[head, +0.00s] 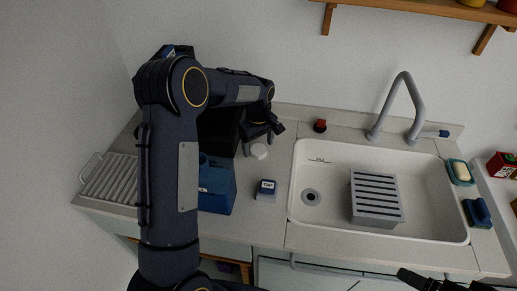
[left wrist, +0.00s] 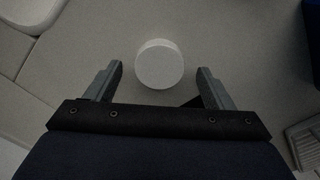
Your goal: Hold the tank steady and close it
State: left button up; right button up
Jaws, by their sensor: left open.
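The blue tank (head: 216,186) stands on the counter, partly hidden behind my left arm. Its top is mostly hidden, so I cannot tell how it stands open or closed. A round white cap (head: 258,151) lies on the counter behind and to the right of the tank. My left gripper (head: 266,140) is open just above the cap. In the left wrist view the cap (left wrist: 160,64) sits between the open fingers, with clear gaps on both sides. My right gripper (head: 432,281) shows only as a dark part at the bottom right edge.
A white sink (head: 330,220) with a grey slotted rack (head: 376,198) and a tall faucet (head: 402,95) is to the right. A drying rack (head: 110,180) is at left. A black object (head: 218,135) stands behind my arm.

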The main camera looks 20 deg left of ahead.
aim_at(258, 149)
pick_arm(q)
jog(key=shift+d+f, duration=0.1)
jog(key=shift+f, duration=0.6)
jog(key=shift+c, duration=0.2)
jog(key=c, duration=1)
jog(key=shift+r, duration=0.1)
notch_tip(258, 149, up, 10)
jog(key=shift+f+b, duration=0.1)
jog(key=shift+b, duration=0.45)
